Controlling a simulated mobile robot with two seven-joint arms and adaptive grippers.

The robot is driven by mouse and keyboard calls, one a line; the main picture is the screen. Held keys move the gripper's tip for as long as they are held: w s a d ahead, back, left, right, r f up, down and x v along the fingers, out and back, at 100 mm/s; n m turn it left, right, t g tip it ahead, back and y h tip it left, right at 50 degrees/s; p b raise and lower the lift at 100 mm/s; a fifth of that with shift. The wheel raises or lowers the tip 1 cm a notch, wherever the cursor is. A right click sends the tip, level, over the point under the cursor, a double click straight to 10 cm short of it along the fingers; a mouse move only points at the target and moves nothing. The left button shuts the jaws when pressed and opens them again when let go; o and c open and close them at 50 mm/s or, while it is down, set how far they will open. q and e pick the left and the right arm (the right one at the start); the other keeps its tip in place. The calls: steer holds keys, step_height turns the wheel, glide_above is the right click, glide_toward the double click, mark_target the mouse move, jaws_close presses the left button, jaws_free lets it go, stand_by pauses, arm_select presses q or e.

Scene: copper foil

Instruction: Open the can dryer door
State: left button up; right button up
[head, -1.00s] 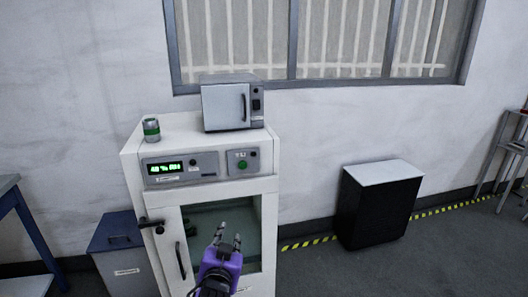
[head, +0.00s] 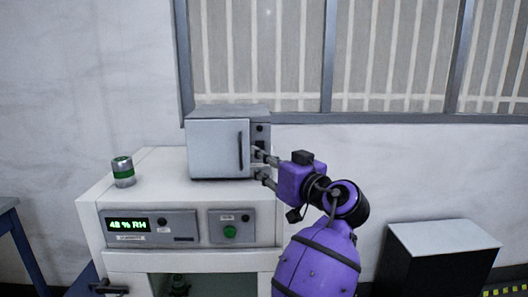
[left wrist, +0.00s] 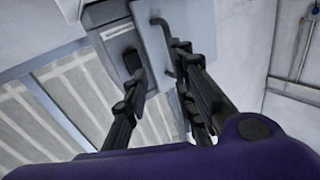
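The can dryer (head: 215,145) is a small grey box on top of a white cabinet. Its door, with a dark upright handle (head: 240,150) near its right edge, looks shut. My left gripper (head: 260,164) is at the right side of the box, beside the handle, with its two fingers apart. In the left wrist view, the handle (left wrist: 162,32) shows close to the right fingertip of the left gripper (left wrist: 157,64). I cannot tell whether they touch. My right gripper is not in view.
A green-banded can (head: 123,172) stands on the white cabinet (head: 160,165), left of the dryer. The cabinet has a lit humidity display (head: 128,225) and a green button (head: 229,232). A black box with a grey top (head: 440,250) stands on the floor at right. A barred window (head: 400,60) is behind.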

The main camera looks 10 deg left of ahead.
mark_target(241, 154)
arm_select(q)
steer(key=shift+s+a+f+n, duration=0.15)
steer(key=shift+a+f+n, duration=0.05)
steer(key=shift+a+n, duration=0.2)
steer(key=x, duration=0.2)
steer(key=p+x, duration=0.1)
steer(key=x, duration=0.4)
steer(key=shift+s+a+r, duration=0.15)
steer(key=shift+s+a, duration=0.2)
steer(key=shift+s, duration=0.05)
jaws_close()
arm_select(e)
steer(key=shift+s+a+r, duration=0.2)
steer(key=shift+s+r, duration=0.25)
steer(key=shift+r, duration=0.2)
steer(key=shift+s, duration=0.1)
